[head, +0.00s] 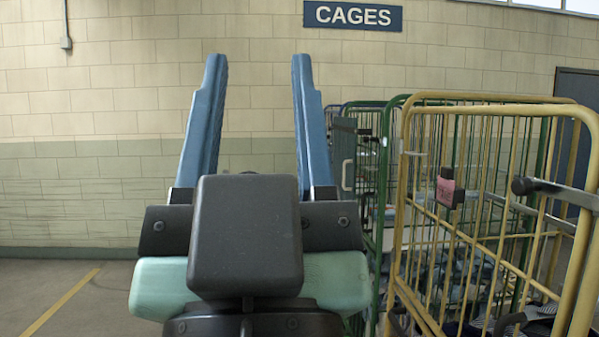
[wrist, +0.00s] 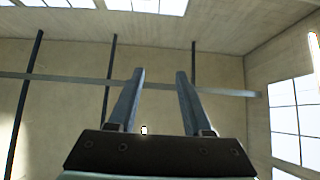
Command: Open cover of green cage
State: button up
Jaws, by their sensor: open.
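The green cage (head: 380,190) stands upright right of centre in the head view, mostly hidden behind a yellow cage. A dark grey-green panel (head: 345,150) with a pale upright handle (head: 347,175) shows at its left side; I cannot tell whether this is its cover. My gripper (head: 258,80) is open and empty, its two blue fingers pointing up, in front of the wall and left of the green cage. It also shows in the wrist view (wrist: 160,90), where no cage is seen.
The yellow cage (head: 405,200) stands close at the right, with a pink tag (head: 446,190) and dark bags (head: 540,315) inside. A blue CAGES sign (head: 353,15) hangs on the block wall. The floor at the left (head: 90,295) is clear, with a yellow line.

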aim_at(346, 130)
jog(key=i+j+z, duration=0.15)
jog(key=i+z, duration=0.15)
jog(key=i, duration=0.65)
jog(key=i+j+z, duration=0.25)
jog(key=i+j, duration=0.15)
jog(key=i, duration=0.55)
jog(key=i+j+z, duration=0.3)
jog(key=i+j, duration=0.25)
jog(key=i, duration=0.3)
jog(key=i+j+z, duration=0.25)
jog(key=i+j, duration=0.5)
jog(key=i, duration=0.1)
